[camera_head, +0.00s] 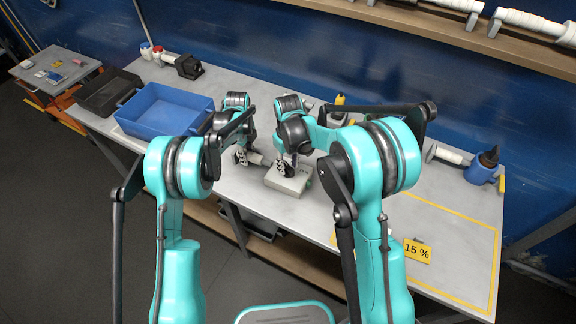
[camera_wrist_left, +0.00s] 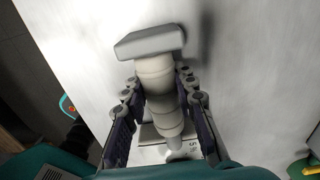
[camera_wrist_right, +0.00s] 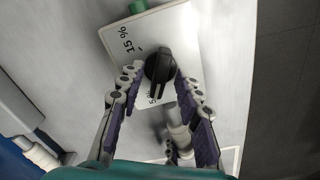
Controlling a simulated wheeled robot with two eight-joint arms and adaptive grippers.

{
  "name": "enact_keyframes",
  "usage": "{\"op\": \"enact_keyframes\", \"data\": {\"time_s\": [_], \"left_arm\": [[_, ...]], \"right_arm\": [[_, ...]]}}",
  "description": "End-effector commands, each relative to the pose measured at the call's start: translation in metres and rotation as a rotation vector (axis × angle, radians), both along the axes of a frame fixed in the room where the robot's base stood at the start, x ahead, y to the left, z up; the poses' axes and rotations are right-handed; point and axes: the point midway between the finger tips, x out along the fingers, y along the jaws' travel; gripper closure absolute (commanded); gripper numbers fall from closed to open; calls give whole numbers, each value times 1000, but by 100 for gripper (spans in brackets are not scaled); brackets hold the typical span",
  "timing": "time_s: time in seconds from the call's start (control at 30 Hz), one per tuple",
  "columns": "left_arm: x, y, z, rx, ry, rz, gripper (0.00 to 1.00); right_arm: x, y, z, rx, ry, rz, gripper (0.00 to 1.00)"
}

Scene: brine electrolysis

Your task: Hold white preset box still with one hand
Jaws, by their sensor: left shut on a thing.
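The white preset box (camera_head: 285,183) lies on the table. In the right wrist view the box (camera_wrist_right: 185,30) shows "15 %" and "5" marks around a black knob (camera_wrist_right: 160,65) and a green part at one edge. My left gripper (camera_head: 241,156) is shut on a pale, stepped round handle (camera_wrist_left: 158,85) with a flat grey end bar; the handle reaches to the edge of the box. My right gripper (camera_head: 287,168) is over the box. Its fingers stand apart on either side of the knob; I cannot tell whether they touch it.
A blue tray (camera_head: 165,112) and a black crate (camera_head: 108,93) stand at the left. A yellow "15 %" sign (camera_head: 417,251) and a yellow-lined area lie at the right. A shelf (camera_head: 450,38) runs above the back.

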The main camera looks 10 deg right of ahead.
Motion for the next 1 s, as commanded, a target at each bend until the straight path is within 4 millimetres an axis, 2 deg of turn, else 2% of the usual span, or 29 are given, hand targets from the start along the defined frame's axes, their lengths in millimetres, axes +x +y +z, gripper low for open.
{"op": "enact_keyframes", "data": {"time_s": [0.2, 0.5, 0.63, 1.0], "left_arm": [[0, 0, 0, 0, 0, 0, 100], [0, 0, 0, 0, 0, 0, 100], [0, 0, 0, 0, 0, 0, 100], [0, 0, 0, 0, 0, 0, 100]], "right_arm": [[0, 0, -13, 0, 0, 0, 66], [0, 0, -14, 0, 0, 0, 66], [0, 0, -14, 0, 0, 0, 100], [0, 0, -14, 0, 0, 0, 100]]}}
